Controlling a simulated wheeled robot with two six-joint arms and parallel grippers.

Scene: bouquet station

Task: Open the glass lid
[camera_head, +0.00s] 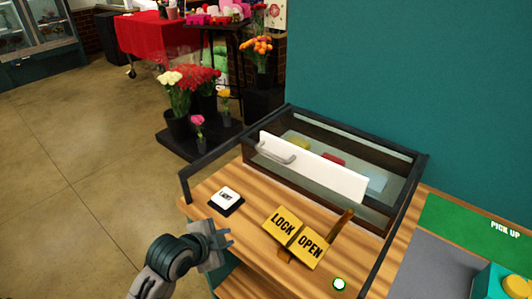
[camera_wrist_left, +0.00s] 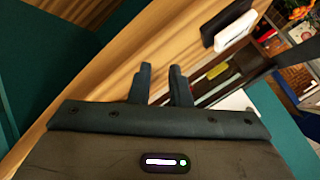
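A dark-framed glass case (camera_head: 405,163) stands at the back of the wooden counter, with a white front panel (camera_head: 330,172) and a curved metal handle (camera_head: 275,153). Its glass looks down, with coloured items visible beneath it; I cannot tell the lid's exact edges. Yellow LOCK and OPEN plates (camera_head: 295,237) lie in front, with a wooden lever (camera_head: 340,226) slanting on the OPEN side. My left gripper (camera_head: 230,239) is at the counter's left front, apart from the handle. In the left wrist view its fingers (camera_wrist_left: 160,84) are apart and empty. My right gripper is not in view.
A white block on a black base (camera_head: 227,197) sits near my left gripper. A green-ringed white button (camera_head: 340,284) is at the counter's front. A green PICK UP mat (camera_head: 465,228) and a teal box with a yellow button (camera_head: 505,285) are right. Flower buckets (camera_head: 178,124) stand behind left.

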